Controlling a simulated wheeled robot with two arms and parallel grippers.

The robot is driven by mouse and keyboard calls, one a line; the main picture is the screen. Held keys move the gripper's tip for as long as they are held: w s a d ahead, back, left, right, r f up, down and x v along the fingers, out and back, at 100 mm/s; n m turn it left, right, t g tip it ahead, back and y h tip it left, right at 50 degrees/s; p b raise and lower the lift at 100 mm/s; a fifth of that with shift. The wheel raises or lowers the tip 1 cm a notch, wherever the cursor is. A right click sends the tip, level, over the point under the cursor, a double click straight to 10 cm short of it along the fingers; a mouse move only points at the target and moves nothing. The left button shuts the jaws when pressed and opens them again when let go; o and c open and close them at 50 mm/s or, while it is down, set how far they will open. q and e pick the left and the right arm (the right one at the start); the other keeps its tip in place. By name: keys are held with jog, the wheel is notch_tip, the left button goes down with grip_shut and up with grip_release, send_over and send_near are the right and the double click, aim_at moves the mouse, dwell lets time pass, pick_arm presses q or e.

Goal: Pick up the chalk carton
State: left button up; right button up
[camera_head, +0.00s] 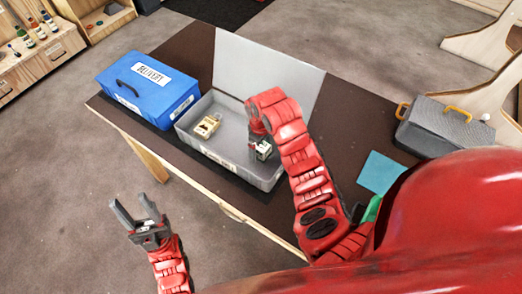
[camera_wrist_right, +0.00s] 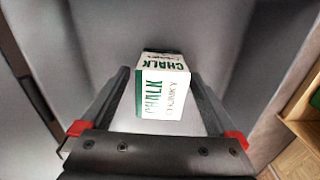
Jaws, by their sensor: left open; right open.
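The chalk carton (camera_wrist_right: 165,88) is a small white and green box marked CHALK. In the right wrist view it sits between the two open fingers of my right gripper (camera_wrist_right: 165,100), with a gap visible towards the right finger. In the head view the carton (camera_head: 263,150) lies in the right part of the grey bin (camera_head: 228,165), partly hidden by my right gripper (camera_head: 260,145) above it. My left gripper (camera_head: 137,222) is open and empty, over the floor in front of the table.
A cream-coloured item (camera_head: 207,126) lies in the left part of the bin. A blue DELIVERY box (camera_head: 150,85) stands left of it, and the bin's grey lid (camera_head: 265,70) is raised behind. A grey toolbox (camera_head: 445,128) and a teal sheet (camera_head: 380,172) are at right.

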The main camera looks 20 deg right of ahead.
jog(key=shift+c, duration=0.3)
grip_shut()
